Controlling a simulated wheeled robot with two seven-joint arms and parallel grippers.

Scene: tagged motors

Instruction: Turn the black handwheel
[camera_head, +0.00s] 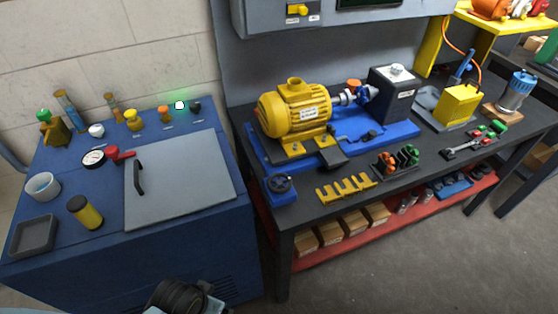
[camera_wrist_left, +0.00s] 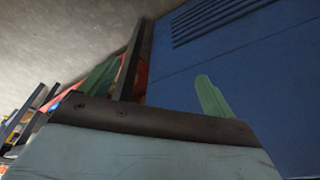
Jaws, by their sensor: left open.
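The black handwheel (camera_head: 278,183) sits on a small blue block at the front left corner of the dark workbench, in the head view. The handwheel is not visible in the left wrist view. My right gripper is not in view.
A yellow motor (camera_head: 295,110) on a blue baseplate stands behind the handwheel. A yellow toothed rack (camera_head: 346,189) lies to its right. The blue cabinet has a grey lid (camera_head: 180,175) with a black handle. A red shelf (camera_head: 400,222) holds boxes under the bench. Open floor lies in front.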

